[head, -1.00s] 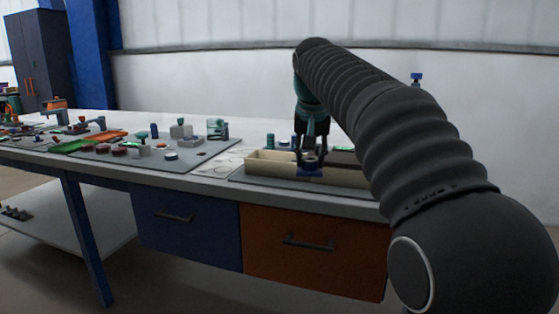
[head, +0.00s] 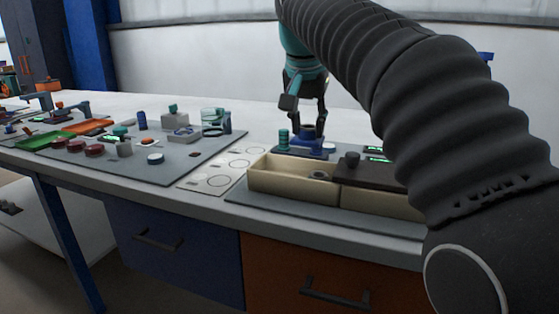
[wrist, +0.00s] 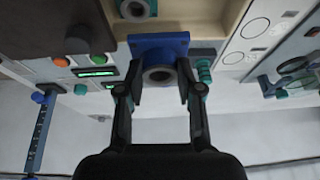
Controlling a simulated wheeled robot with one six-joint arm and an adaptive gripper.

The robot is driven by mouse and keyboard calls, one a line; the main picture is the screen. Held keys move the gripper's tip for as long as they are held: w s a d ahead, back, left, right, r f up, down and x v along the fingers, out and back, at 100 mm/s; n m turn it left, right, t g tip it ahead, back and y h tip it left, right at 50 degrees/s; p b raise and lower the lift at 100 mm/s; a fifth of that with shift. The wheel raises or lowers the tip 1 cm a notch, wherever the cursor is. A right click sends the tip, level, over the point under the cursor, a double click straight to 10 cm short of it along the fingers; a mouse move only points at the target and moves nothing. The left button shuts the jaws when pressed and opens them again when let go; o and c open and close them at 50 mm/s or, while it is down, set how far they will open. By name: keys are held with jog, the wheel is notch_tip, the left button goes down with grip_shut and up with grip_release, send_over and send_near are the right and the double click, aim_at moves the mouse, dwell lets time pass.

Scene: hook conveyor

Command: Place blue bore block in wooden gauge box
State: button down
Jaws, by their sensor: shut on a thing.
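The blue bore block (head: 316,151), a blue flanged piece with a grey bored collar, shows at the back of the wooden gauge box (head: 290,182). My gripper (head: 307,127) points down and is shut on the block, its fingers either side of the collar. In the wrist view, the block (wrist: 160,42) is between my fingertips (wrist: 160,76), its flange overlapping the edge of the box (wrist: 200,42). The box's left part is open and holds a grey ring-shaped piece (head: 318,175). I cannot tell whether the block touches anything below.
A dark lid (head: 375,174) with a black knob covers the box's right part. A teal stacked piece (head: 283,139) stands close behind the box. A white panel with circles (head: 222,181) lies left of it. Several parts crowd the grey mat (head: 190,163) farther left.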

jog(key=shift+w+a+f+b, duration=0.25)
jog(key=shift+a+f, duration=0.75)
jog(key=shift+f, duration=0.3)
jog(key=shift+w+a+f+b, duration=0.1)
jog(key=shift+w+a+f, duration=0.15)
jog(key=shift+a+f, duration=0.9)
jog(key=shift+w+a+f+b, duration=0.25)
jog(key=shift+a+f, duration=0.6)
jog(key=shift+f, duration=0.55)
jog(key=shift+f, duration=0.1)
jog(key=shift+f, duration=0.35)
jog(key=shift+f+b, duration=0.2)
jog(key=shift+b, duration=0.1)
jog(key=c, duration=0.7)
grip_release()
jog(key=shift+c, duration=0.2)
jog(key=shift+r, duration=0.1)
